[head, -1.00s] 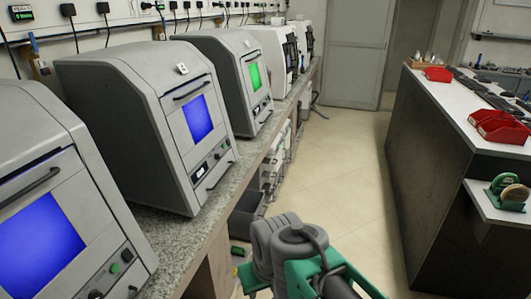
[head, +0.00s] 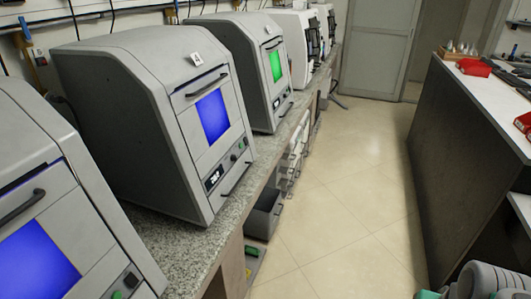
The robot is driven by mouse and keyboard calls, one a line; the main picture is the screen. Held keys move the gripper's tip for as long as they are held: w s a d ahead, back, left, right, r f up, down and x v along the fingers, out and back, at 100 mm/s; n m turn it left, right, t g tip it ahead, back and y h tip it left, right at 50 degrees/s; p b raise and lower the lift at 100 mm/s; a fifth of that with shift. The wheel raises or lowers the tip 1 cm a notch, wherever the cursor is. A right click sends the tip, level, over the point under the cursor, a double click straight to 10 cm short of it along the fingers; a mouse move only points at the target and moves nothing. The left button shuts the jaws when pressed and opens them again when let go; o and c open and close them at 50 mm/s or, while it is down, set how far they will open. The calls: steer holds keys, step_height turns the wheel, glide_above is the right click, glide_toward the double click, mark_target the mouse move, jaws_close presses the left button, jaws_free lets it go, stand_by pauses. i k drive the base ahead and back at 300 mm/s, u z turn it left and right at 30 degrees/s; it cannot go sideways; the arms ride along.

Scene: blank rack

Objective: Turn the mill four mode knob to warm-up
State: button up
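Several grey mills stand in a row on the bench. The middle mill (head: 120,110) has a blue-lit window (head: 212,116) and a white tag (head: 196,59) on top, whose mark is too small to read surely. Its lower front panel holds a small display (head: 214,178) and small dark and green controls (head: 238,151). Which of these is the mode knob, and its setting, I cannot tell. The nearest mill (head: 50,190) is cut off by the left edge, with a green button and a dark control (head: 131,280). My gripper is out of view; only part of my arm shows bottom right.
A further grey mill (head: 240,50) has a green window; white machines (head: 293,40) stand beyond. The speckled bench edge (head: 225,225) runs along the left. A dark-sided counter (head: 450,170) with red bins stands right. The tiled floor (head: 340,200) between is clear.

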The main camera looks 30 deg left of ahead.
mark_target(233, 157)
steer(key=u, duration=0.05)
steer(key=i, duration=1.2)
steer(key=u, duration=2)
